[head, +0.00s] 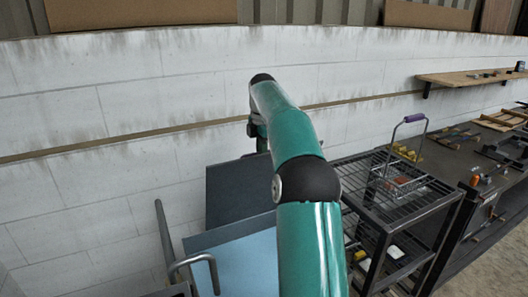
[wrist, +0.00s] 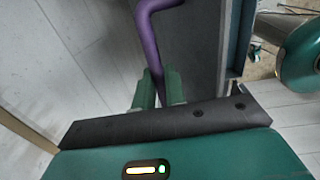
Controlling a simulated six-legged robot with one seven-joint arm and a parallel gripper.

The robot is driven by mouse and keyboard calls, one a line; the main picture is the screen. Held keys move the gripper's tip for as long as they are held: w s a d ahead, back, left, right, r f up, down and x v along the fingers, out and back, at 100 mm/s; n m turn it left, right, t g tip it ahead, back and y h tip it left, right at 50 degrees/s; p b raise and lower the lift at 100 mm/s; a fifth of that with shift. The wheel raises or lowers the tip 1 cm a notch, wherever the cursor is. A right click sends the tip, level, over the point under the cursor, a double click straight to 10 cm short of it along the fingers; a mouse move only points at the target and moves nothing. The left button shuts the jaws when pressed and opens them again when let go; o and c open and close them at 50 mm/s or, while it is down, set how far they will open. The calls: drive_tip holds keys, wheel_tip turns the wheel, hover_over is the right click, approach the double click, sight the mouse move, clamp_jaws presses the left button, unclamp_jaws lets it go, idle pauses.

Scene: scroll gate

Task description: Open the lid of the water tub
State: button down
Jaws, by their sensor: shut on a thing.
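The water tub (head: 190,243) stands at the lower middle of the head view, with a light blue surface (head: 243,268) inside its rim. A dark blue-grey panel, seemingly the lid (head: 228,192), stands raised at the tub's far side, partly behind my arm. In the wrist view, my gripper (wrist: 159,88) has its green fingers shut on a purple bent handle (wrist: 150,38). The handle runs beside a dark flat panel (wrist: 192,50), which looks like the lid. In the head view my arm hides the handle and the fingertips.
A grey bent rail (head: 190,262) stands at the tub's near left. A black wire-shelf cart (head: 405,200) with a purple-handled basket (head: 400,182) is close on the right. A workbench (head: 455,160) with tools lies beyond it. A white block wall (head: 150,95) closes the back.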

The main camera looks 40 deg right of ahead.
drive_tip(key=shift+w+a+f, duration=0.1)
drive_tip(key=shift+a+f, duration=0.05)
drive_tip(key=shift+f, duration=0.05)
drive_tip(key=c, duration=1.5)
unclamp_jaws()
drive_tip(key=shift+w, duration=0.1)
drive_tip(key=shift+o, duration=0.2)
drive_tip(key=shift+s+r, duration=0.15)
drive_tip(key=shift+s, duration=0.05)
drive_tip(key=shift+s+r, duration=0.2)
drive_tip(key=shift+r, duration=3.55)
